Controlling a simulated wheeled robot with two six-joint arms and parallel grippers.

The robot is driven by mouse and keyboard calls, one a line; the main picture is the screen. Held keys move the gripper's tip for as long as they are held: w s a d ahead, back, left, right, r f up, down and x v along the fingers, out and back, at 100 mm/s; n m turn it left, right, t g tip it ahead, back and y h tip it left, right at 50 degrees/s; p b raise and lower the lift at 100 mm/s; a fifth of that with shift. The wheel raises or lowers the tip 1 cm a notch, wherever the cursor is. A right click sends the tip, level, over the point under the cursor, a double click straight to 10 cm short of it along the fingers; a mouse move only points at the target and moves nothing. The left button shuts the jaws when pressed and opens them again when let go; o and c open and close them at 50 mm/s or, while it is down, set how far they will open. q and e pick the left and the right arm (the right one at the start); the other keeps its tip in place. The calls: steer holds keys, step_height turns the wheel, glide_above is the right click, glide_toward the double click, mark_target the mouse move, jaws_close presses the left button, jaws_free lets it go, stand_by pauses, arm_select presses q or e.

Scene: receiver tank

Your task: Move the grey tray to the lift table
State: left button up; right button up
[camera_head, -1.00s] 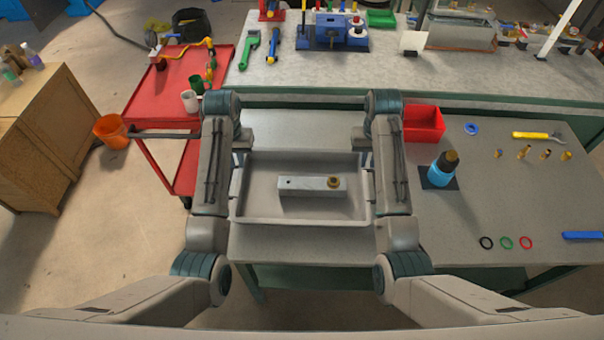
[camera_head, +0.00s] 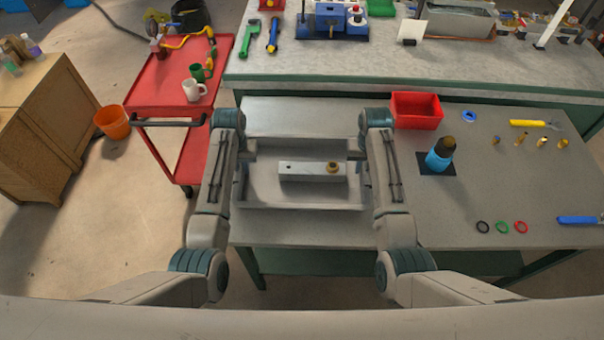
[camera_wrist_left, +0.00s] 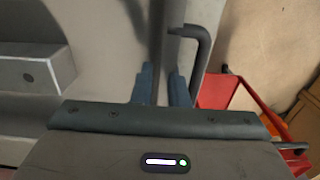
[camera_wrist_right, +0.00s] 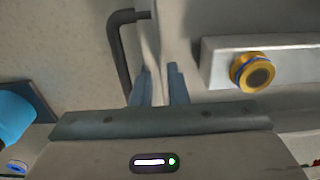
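The grey tray (camera_head: 300,206) lies on the grey table in the head view, holding a metal block (camera_head: 300,172) with a brass fitting (camera_head: 332,168). My left gripper (camera_head: 244,155) is at its left side and my right gripper (camera_head: 360,155) at its right side; the arms partly hide both. In the left wrist view the left fingers (camera_wrist_left: 162,85) stand close together on either side of the tray's edge. In the right wrist view the right fingers (camera_wrist_right: 160,85) do the same. A dark bent handle runs beside each pair. I cannot tell which surface is the lift table.
The grey table (camera_head: 300,226) carries a red bin (camera_head: 416,110), a blue bottle (camera_head: 440,155), brass fittings and small rings at the right. A red cart (camera_head: 160,95) stands at the left. A long workbench (camera_head: 330,70) stands behind. Floor is clear at left front.

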arm_select(q)
steer(key=shift+w+f, duration=0.1)
steer(key=shift+f, duration=0.6)
arm_select(e)
steer(key=shift+w+f, duration=0.1)
steer(key=shift+f, duration=0.6)
arm_select(q)
steer(key=shift+r, duration=0.1)
jaws_close()
arm_select(e)
jaws_close()
arm_select(q)
steer(key=shift+r, duration=0.15)
arm_select(e)
steer(key=shift+r, duration=0.25)
